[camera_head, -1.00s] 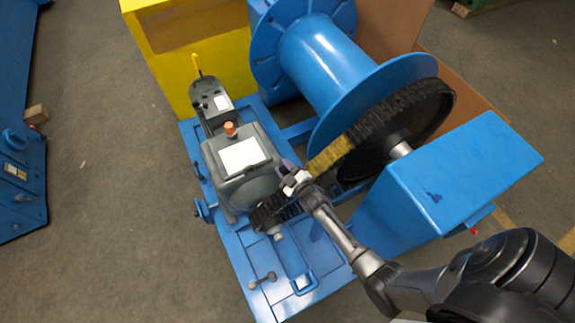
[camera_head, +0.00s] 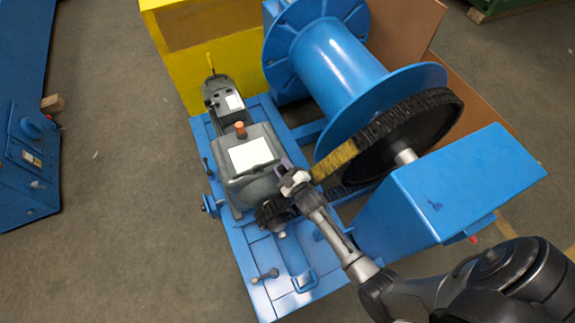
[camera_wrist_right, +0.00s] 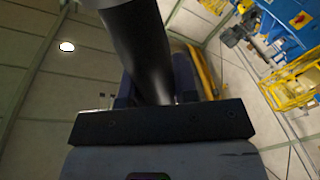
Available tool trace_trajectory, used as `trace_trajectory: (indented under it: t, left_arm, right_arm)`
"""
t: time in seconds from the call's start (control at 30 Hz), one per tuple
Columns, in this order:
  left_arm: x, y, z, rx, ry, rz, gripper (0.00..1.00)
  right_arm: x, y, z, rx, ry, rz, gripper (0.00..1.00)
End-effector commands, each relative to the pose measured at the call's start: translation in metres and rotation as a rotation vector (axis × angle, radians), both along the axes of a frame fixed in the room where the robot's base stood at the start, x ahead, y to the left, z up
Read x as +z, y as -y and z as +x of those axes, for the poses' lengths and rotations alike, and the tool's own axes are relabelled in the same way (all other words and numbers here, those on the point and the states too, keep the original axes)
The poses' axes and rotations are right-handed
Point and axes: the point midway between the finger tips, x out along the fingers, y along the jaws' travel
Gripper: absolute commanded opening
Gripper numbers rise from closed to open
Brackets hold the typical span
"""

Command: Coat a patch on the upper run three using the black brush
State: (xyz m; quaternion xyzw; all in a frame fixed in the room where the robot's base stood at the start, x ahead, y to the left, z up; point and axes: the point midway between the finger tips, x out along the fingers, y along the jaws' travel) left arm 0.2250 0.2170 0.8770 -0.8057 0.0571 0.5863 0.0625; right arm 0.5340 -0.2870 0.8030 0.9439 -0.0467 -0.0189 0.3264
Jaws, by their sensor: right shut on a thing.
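The chain drive runs from a small dark sprocket (camera_head: 270,211) at the grey gearbox (camera_head: 246,160) up to a large black wheel (camera_head: 425,125) beside the blue drum. A yellow patch (camera_head: 335,158) shows on the upper run between them. My right gripper (camera_head: 288,178) is at the lower left end of that patch, over the gearbox side. It is shut on the black brush; in the right wrist view the black shaft (camera_wrist_right: 136,45) stands between the dark fingers. The bristle end is hidden or too small to make out in the head view. My left gripper is not in view.
A blue drum (camera_head: 335,60) and a blue housing (camera_head: 465,185) flank the large wheel. A yellow box (camera_head: 195,60) stands behind the gearbox. The blue base frame (camera_head: 250,260) carries small handles. Open floor lies to the left.

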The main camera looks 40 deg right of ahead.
Motion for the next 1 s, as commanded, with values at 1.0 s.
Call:
trace_trajectory:
  t: [1.0]
  left_arm:
    - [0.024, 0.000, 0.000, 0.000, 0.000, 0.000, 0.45]
  right_arm:
    - [0.029, -0.022, 0.006, 0.001, 0.001, -0.002, 0.00]
